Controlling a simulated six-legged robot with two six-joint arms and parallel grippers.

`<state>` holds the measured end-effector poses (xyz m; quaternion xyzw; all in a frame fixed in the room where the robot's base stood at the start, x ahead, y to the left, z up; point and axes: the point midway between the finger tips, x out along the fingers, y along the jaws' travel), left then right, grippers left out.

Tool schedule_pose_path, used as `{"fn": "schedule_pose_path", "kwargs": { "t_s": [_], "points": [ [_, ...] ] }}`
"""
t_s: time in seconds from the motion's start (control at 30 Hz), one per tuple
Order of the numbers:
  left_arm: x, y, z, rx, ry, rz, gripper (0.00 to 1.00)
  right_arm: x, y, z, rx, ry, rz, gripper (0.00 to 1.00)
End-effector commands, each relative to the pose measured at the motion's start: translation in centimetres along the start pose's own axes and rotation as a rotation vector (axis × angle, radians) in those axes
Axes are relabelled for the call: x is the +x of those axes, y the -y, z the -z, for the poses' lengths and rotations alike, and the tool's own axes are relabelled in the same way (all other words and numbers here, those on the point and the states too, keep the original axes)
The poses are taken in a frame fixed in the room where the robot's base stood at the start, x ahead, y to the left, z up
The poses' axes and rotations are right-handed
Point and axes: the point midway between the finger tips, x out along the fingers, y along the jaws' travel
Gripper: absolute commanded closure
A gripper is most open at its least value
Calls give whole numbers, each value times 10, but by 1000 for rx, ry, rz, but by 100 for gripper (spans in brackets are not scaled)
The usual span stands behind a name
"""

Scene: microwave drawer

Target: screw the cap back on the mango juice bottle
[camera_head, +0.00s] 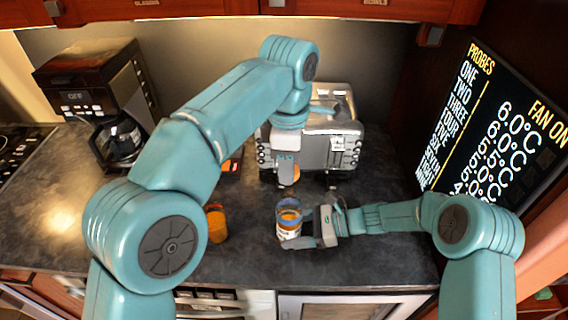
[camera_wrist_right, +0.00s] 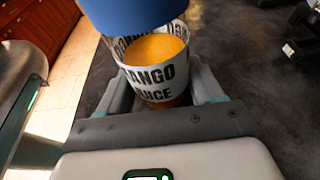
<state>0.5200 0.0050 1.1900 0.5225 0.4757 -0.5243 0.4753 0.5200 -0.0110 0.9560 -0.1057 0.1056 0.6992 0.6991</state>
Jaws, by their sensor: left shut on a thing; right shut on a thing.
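The mango juice bottle (camera_head: 289,228) stands upright near the counter's front edge, with orange juice inside. My right gripper (camera_head: 312,234) is shut around its side from the right. In the right wrist view the bottle (camera_wrist_right: 155,72) shows a white "MANGO" label between the fingers (camera_wrist_right: 160,98), with a broad blue part (camera_wrist_right: 140,14) above it; I cannot tell whether this is a cap. My left gripper (camera_head: 287,176) points down, behind and above the bottle and apart from it. It is shut on a small orange-brown thing (camera_head: 296,173), possibly the cap; its shape is unclear.
An orange cup (camera_head: 216,222) stands left of the bottle. A silver toaster-like appliance (camera_head: 340,145) stands behind, close to my left gripper. A coffee maker (camera_head: 100,95) is at the back left. A display panel (camera_head: 500,130) is at the right. The counter's front right is clear.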

Motion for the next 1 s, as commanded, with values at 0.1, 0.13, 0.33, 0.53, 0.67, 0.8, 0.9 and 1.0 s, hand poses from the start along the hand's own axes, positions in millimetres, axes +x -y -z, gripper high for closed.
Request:
{"fn": "schedule_pose_path", "kwargs": {
  "t_s": [0.1,0.13,0.33,0.53,0.67,0.8,0.9,1.0],
  "points": [
    [3,0,0,0,-1,1,80,0,0,0,1,-1,0,51],
    [4,0,0,0,-1,1,80,0,0,0,1,-1,0,51],
    [19,0,0,1,-2,2,80,0,0,0,1,-1,0,51],
    [32,0,0,2,-1,0,80,0,0,0,1,-1,0,51],
    [36,0,0,2,-1,0,80,0,0,0,1,-1,0,51],
    [38,0,0,1,-1,-1,80,0,0,0,1,-1,0,51],
    [38,0,0,1,-1,-1,80,0,0,0,0,-1,0,51],
    [38,0,0,1,-1,-1,80,0,0,0,1,-1,0,51]
  ]
}}
